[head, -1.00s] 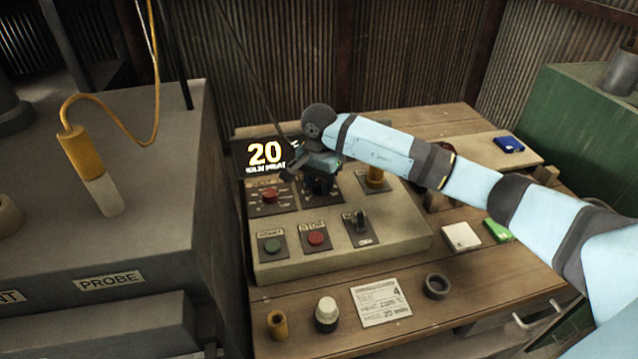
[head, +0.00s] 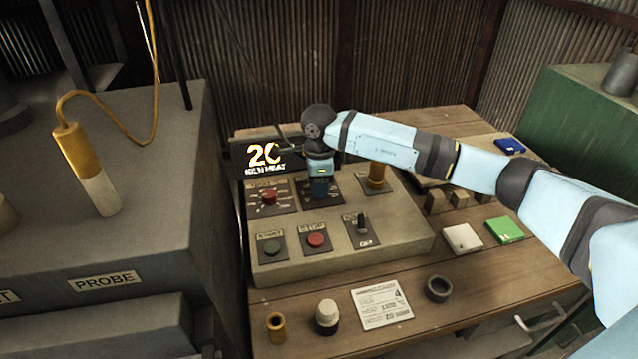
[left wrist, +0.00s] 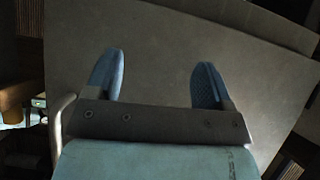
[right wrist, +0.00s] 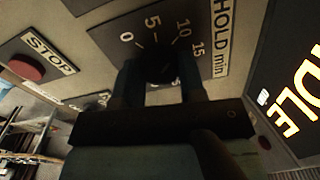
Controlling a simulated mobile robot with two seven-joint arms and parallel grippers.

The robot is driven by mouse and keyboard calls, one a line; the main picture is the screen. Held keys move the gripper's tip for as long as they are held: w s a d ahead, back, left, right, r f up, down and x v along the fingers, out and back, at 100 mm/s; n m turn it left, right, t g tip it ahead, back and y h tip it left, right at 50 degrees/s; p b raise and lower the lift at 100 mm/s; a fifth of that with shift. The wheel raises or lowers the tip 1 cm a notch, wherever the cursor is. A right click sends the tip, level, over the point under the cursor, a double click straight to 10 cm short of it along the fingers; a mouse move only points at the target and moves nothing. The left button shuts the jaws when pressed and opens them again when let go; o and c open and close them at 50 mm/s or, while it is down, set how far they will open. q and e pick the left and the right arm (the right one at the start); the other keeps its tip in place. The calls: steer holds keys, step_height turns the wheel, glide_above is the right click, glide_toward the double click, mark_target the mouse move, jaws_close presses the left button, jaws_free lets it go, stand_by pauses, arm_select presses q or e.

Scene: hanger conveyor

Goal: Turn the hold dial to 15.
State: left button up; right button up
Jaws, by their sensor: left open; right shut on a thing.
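The hold dial (right wrist: 158,62) shows in the right wrist view as a dark knob on a plate marked HOLD min, with 0, 5, 10 and 15 around it. My right gripper (right wrist: 160,78) is shut on the knob, one finger on each side. The fingers hide much of the knob, and I cannot tell which number it points at. In the head view my right gripper (head: 319,187) points down over the dial plate (head: 334,199) on the console. My left gripper (left wrist: 160,68) is open and empty in front of a plain grey surface.
A lit display (head: 262,156) is partly hidden by my right wrist. A red knob (head: 269,197), a green button (head: 271,247), a red stop button (head: 316,240) and a toggle switch (head: 362,224) sit close by. A yellow post (head: 376,175) stands to the right of the dial.

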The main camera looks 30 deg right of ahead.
steer(key=m, duration=0.4)
steer(key=shift+m, duration=2.2)
steer(key=o, duration=0.9)
steer(key=shift+o, duration=0.2)
step_height(320, 180, up, 14)
steer(key=shift+s+f, duration=0.1)
steer(key=shift+f, duration=0.05)
